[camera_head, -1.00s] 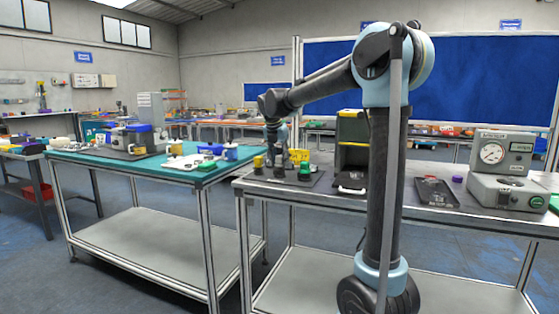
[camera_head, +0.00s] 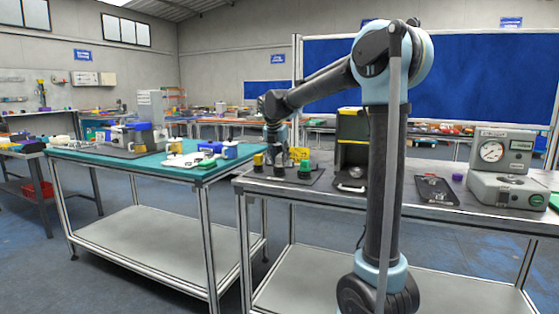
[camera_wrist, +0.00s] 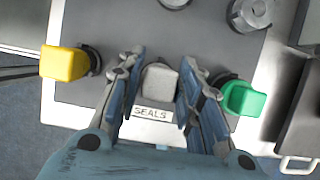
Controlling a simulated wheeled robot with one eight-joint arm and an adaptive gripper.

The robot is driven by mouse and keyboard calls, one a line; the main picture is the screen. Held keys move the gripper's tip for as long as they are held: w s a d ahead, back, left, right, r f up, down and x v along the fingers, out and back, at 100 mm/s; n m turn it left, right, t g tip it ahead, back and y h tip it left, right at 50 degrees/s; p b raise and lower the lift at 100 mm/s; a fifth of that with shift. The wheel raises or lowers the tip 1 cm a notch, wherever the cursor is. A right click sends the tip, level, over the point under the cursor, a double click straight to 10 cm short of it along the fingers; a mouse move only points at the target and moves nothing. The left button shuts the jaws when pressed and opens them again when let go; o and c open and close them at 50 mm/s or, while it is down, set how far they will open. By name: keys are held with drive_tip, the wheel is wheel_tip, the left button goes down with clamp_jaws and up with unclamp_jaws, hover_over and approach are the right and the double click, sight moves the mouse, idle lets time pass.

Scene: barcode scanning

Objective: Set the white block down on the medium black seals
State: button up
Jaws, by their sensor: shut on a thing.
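My gripper (camera_wrist: 161,66) is shut on the white block (camera_wrist: 159,82), one finger on each side. The block is over a dark mat (camera_wrist: 100,12) with a label reading SEALS. In the head view my gripper (camera_head: 276,140) is low over this mat, between a yellow-topped black piece (camera_head: 258,161) and a green-topped one (camera_head: 304,169). A small black piece (camera_head: 279,171), which may be the medium black seals, is below the gripper. In the wrist view the block hides what is under it, so I cannot tell whether it touches the seals.
In the wrist view the yellow block (camera_wrist: 64,64) is left of my fingers and the green block (camera_wrist: 242,98) is close to the right finger. Round metal parts (camera_wrist: 250,12) are at the top. A black-and-yellow stand (camera_head: 352,135) is right of the mat.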

drive_tip(key=shift+f, duration=0.1)
drive_tip(key=o, duration=1.1)
drive_tip(key=o, duration=0.4)
drive_tip(key=shift+c, duration=0.2)
drive_tip(key=shift+r, duration=3.7)
drive_tip(key=shift+s, duration=0.1)
